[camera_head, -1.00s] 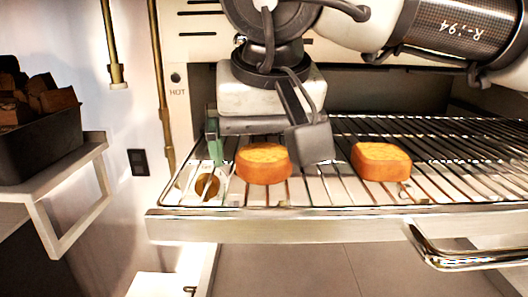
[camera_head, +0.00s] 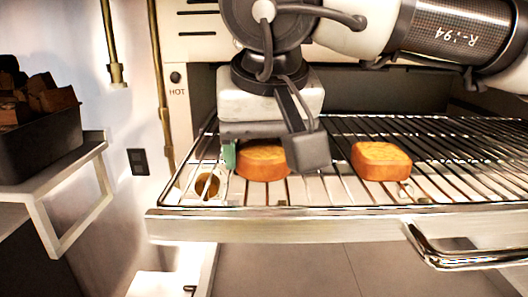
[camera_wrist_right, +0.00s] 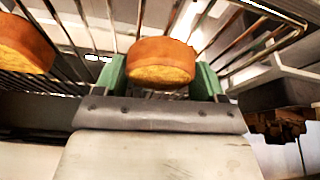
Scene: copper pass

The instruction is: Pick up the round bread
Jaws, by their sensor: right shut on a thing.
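The round bread (camera_head: 262,162), orange-brown with a lighter top, is at the left part of the wire rack (camera_head: 460,168). My right gripper (camera_head: 264,152) reaches down over it, with one green finger at its left side; the far finger is hidden in the head view. In the right wrist view the round bread (camera_wrist_right: 160,62) sits between the two green fingers of my right gripper (camera_wrist_right: 160,80), which is shut on it. I cannot tell any gap between bread and rack. My left gripper is not in view.
A squarer bread (camera_head: 381,161) lies on the rack to the right; it also shows in the right wrist view (camera_wrist_right: 22,45). The rack has a metal front edge (camera_head: 330,226) and a chrome handle (camera_head: 465,258). A dark bin (camera_head: 40,140) stands on a shelf at left.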

